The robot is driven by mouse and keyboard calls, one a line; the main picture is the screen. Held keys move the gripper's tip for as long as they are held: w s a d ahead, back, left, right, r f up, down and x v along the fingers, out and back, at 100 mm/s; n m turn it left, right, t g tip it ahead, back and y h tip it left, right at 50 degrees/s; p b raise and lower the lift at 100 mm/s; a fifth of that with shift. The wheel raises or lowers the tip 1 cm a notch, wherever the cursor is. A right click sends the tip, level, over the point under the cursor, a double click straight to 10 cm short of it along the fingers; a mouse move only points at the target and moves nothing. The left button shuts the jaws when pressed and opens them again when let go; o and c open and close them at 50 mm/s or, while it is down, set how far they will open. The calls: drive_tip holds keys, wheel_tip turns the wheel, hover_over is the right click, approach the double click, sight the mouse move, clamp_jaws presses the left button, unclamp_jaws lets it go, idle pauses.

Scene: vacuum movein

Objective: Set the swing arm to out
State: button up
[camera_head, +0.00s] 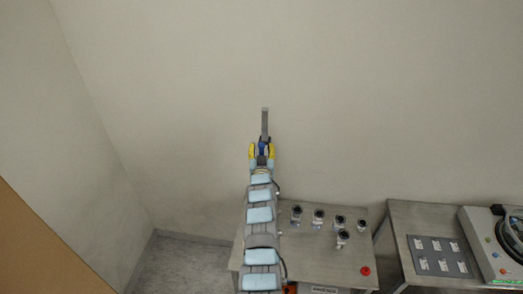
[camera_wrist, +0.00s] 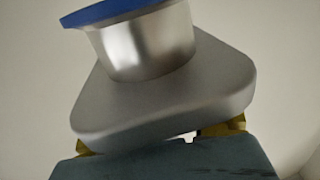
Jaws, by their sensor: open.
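My gripper (camera_head: 262,152) is at the end of my raised arm, in front of the pale wall, with yellow fingers set apart. A narrow grey bar (camera_head: 265,122) stands up just beyond it; it looks like the swing arm, but I cannot be sure. A blue part (camera_head: 263,148) shows between the fingers. In the wrist view, a grey rounded plate (camera_wrist: 165,105) with a metal cylinder (camera_wrist: 148,42) and a blue top (camera_wrist: 110,10) fills the middle. Yellow finger parts (camera_wrist: 160,137) show at both sides, partly hidden behind the plate. Whether they touch it is unclear.
Below stands a metal table (camera_head: 310,262) with several dark-topped fittings (camera_head: 318,217) and a red button (camera_head: 365,271). Another table (camera_head: 405,212) at right carries a grey panel (camera_head: 440,257) and a white device (camera_head: 485,245). A brown panel (camera_head: 40,255) is at lower left.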

idle(0.3)
clamp_jaws()
drive_tip(key=shift+w+f+b, duration=0.1)
drive_tip(key=shift+f+b, duration=0.1)
drive_tip(key=shift+b, duration=0.4)
drive_tip(key=shift+w+f+b, duration=0.1)
drive_tip(key=shift+w+b, duration=0.1)
drive_tip(key=shift+b, duration=0.8)
drive_tip(key=shift+w+r+b, duration=0.15)
drive_tip(key=shift+r+b, duration=0.1)
drive_tip(key=shift+b, duration=0.4)
